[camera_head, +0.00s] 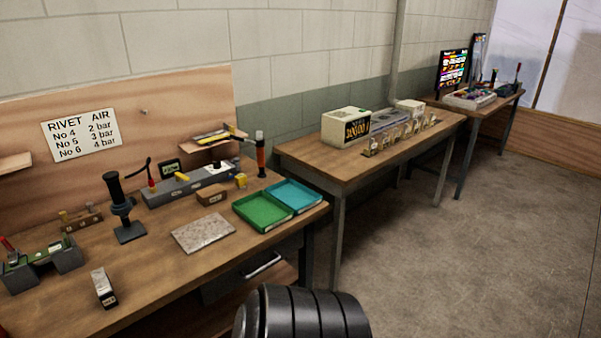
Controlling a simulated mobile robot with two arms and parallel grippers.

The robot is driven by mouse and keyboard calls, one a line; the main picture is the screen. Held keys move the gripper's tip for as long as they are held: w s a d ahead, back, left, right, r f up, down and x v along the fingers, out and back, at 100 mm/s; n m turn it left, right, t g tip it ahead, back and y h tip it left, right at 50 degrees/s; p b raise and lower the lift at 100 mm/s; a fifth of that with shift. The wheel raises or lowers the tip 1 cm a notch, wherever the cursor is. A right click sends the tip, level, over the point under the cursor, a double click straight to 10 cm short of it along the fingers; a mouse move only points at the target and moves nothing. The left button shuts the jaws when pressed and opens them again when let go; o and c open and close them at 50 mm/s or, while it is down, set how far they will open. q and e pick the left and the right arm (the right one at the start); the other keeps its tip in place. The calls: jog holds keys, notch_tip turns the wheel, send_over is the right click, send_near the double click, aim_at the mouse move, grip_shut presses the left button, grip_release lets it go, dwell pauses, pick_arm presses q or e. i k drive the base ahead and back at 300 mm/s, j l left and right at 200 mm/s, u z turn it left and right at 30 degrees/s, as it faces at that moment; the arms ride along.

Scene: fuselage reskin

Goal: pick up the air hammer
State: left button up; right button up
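I cannot tell for certain which object is the air hammer. A tool with an orange-red body and a metal top (261,155) stands upright at the back right of the near bench. A black upright device on a square base (124,208) stands left of the middle of the same bench. No gripper fingers show in the head view. A dark ribbed part of my own body fills the bottom middle, in front of the bench.
The near wooden bench (165,272) carries a green tray (262,211), a blue tray (292,196), a speckled plate (203,232) and a small block (103,287). A second bench (300,150) holds a cream box (345,126). The floor (470,240) at right is clear.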

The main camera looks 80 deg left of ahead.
aim_at(111, 179)
jog(key=u, duration=3.9)
jog(key=i+j, duration=0.5)
jog(key=j, duration=0.25)
